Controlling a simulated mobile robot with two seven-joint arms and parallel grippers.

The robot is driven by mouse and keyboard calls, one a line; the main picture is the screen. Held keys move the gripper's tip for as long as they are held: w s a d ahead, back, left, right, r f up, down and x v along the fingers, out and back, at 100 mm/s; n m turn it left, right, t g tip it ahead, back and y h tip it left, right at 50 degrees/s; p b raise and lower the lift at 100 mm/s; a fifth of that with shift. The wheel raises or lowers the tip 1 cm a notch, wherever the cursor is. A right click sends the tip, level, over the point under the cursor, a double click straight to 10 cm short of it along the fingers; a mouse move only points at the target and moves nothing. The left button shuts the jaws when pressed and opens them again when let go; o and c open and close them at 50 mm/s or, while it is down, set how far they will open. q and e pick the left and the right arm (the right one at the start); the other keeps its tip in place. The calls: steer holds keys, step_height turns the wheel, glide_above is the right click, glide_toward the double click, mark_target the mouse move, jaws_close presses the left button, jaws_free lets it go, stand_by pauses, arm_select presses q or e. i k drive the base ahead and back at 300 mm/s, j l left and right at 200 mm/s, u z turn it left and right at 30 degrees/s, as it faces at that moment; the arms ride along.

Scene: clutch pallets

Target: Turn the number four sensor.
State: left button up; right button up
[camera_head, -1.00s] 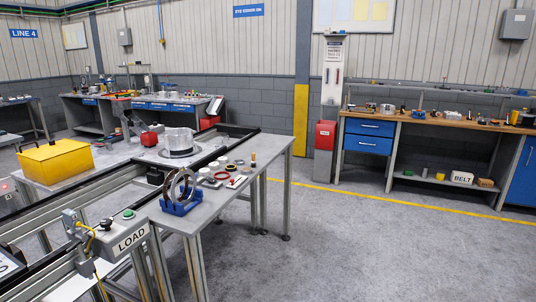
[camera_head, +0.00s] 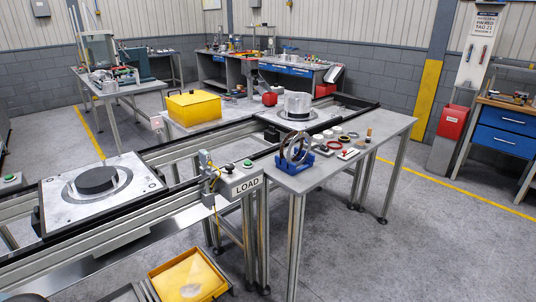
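A small grey sensor-like device (camera_head: 209,174) on a bracket with a yellow cable is mounted at the conveyor's near rail, just left of the grey LOAD box (camera_head: 241,181). No number can be read on it, so I cannot tell whether it is number four. The LOAD box has a green button and a dark button on top. Neither of my grippers is in view.
A conveyor pallet (camera_head: 139,172) carrying a dark disc (camera_head: 95,180) is at left. Another pallet holds a silver cylinder (camera_head: 297,105). A side table (camera_head: 385,124) holds rings in a blue stand (camera_head: 294,163). A yellow tray (camera_head: 157,275) is low in front. Floor at right is clear.

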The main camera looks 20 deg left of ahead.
mark_target(203, 155)
steer(key=k+u, duration=0.15)
steer(key=u, duration=1.05)
steer(key=k+l, duration=0.05)
